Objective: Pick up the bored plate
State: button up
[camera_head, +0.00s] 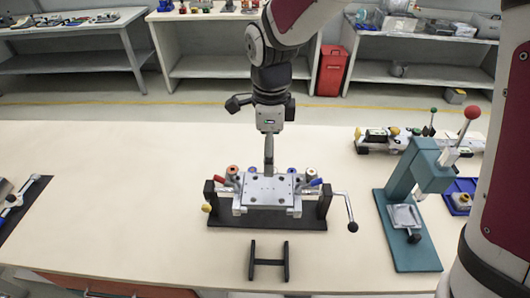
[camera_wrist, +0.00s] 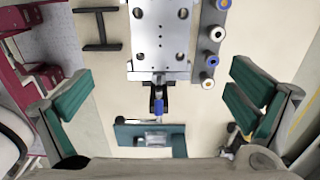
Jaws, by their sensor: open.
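The bored plate (camera_head: 265,190) is a flat silver plate with several dark holes. It lies level on top of a dark fixture (camera_head: 228,218) in the middle of the table. In the wrist view the plate (camera_wrist: 160,40) is at the top centre, cut off by the upper edge. My gripper (camera_head: 268,168) points down just above the plate's far edge in the head view; whether it touches is unclear.
A rack of colour-topped parts (camera_wrist: 211,62) runs close along the plate's far side. A crank handle (camera_head: 350,214) sticks out right of the fixture. A black H-shaped stand (camera_head: 268,262) is in front. A teal press (camera_head: 410,190) stands right.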

aim_at(268, 189)
notch_tip(268, 189, down, 14)
jog(key=shift+a+r+p, duration=0.1)
jog(key=shift+r+p, duration=0.1)
jog(key=shift+p, duration=0.35)
jog(key=c, duration=1.8)
